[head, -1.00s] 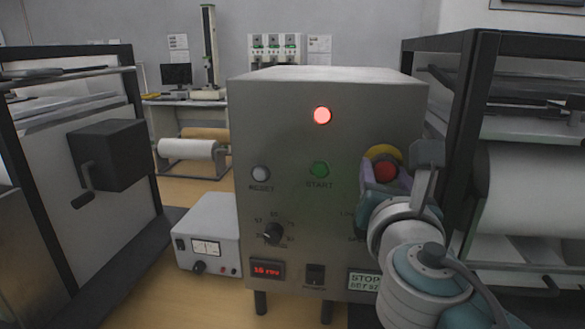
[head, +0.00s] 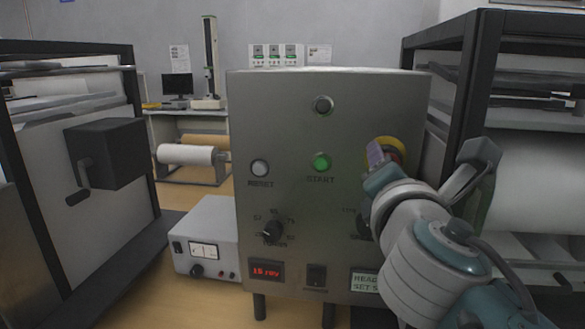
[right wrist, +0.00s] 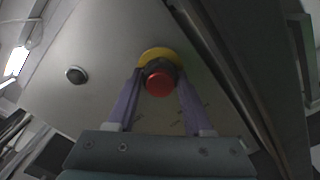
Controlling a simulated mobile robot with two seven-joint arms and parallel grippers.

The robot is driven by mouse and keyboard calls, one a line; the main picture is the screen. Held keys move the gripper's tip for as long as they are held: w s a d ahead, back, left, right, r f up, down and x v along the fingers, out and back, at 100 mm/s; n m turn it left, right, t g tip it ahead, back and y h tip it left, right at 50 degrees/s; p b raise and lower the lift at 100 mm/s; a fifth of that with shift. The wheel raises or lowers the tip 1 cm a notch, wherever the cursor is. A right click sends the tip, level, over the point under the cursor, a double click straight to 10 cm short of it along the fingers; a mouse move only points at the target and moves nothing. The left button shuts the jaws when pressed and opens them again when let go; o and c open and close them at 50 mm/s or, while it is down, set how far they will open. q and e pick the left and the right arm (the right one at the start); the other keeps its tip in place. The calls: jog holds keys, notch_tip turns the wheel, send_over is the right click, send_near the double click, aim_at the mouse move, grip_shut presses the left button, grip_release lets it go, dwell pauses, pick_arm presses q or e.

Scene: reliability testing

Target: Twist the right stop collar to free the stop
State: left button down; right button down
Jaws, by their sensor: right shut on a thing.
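The stop on the right of the grey control box has a red head (right wrist: 160,83) and a yellow ring (right wrist: 155,55) behind it, in the right wrist view. In the head view its yellow ring (head: 396,144) shows partly behind my gripper. My right gripper (right wrist: 160,85) is shut on the stop collar, with one purple finger on each side of the red head. The same gripper in the head view (head: 382,155) is tilted, with its wrist turned. Much of the stop is hidden there. My left gripper is not in view.
A dark-framed rack (head: 470,60) stands close on the right. A small meter box (head: 207,232) sits at left.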

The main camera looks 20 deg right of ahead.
jog(key=shift+m, duration=0.6)
